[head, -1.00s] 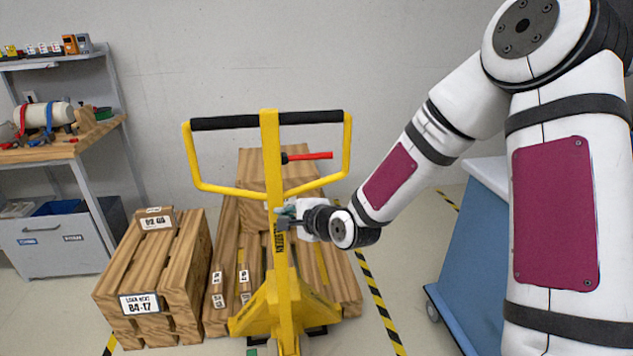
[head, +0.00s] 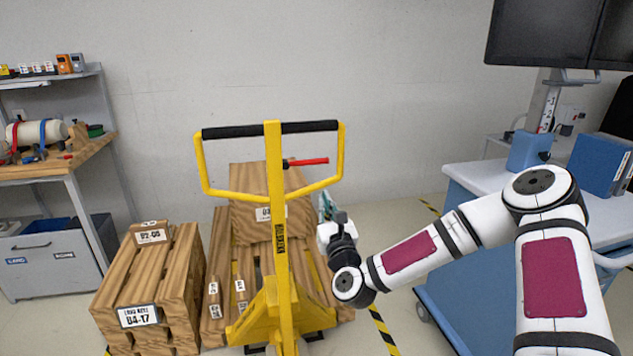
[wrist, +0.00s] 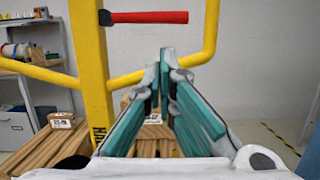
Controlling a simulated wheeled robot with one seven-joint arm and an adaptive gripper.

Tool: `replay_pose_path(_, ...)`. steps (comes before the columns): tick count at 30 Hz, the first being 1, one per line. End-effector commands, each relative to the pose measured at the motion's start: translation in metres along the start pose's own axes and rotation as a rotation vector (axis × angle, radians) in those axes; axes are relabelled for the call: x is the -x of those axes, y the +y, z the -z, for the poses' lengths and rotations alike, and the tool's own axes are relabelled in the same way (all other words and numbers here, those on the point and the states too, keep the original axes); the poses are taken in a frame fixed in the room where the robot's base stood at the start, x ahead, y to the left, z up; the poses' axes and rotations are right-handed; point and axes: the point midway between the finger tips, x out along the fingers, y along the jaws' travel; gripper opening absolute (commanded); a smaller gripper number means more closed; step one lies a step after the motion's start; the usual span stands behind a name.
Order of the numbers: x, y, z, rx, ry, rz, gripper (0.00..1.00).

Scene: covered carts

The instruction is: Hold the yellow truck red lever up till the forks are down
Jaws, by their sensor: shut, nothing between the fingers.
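The yellow truck (head: 276,200) stands upright in the middle of the head view, with a black-gripped handle loop. Its red lever (head: 309,161) sticks out to the right of the mast, inside the loop, roughly level. The lever also shows at the top of the wrist view (wrist: 150,17). The forks are hidden behind the truck's base and the wooden load, so I cannot tell their height. My gripper (head: 325,203) is shut and empty, pointing up, right of the mast and below the lever. In the wrist view its teal fingers (wrist: 162,62) come together below and apart from the lever.
A wooden crate (head: 242,217) sits on the pallet behind the truck. Another crate (head: 165,280) stands at left. A workbench (head: 60,165) is at far left. A blue cart (head: 450,270) stands at right beside my arm. Striped tape (head: 382,335) marks the floor.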

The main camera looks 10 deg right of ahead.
Motion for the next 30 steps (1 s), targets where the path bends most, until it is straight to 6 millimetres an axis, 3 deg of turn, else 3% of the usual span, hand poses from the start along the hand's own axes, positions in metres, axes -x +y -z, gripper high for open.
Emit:
replay_pose_path(11, -0.006, 0.0, 0.0, 0.004, 0.0, -0.001, 0.0)
replay_pose_path(24, -0.074, 0.001, 0.0, 0.005, -0.001, -0.001, 0.0)
replay_pose_path(30, -0.095, 0.001, 0.001, 0.005, 0.001, -0.002, 0.0)
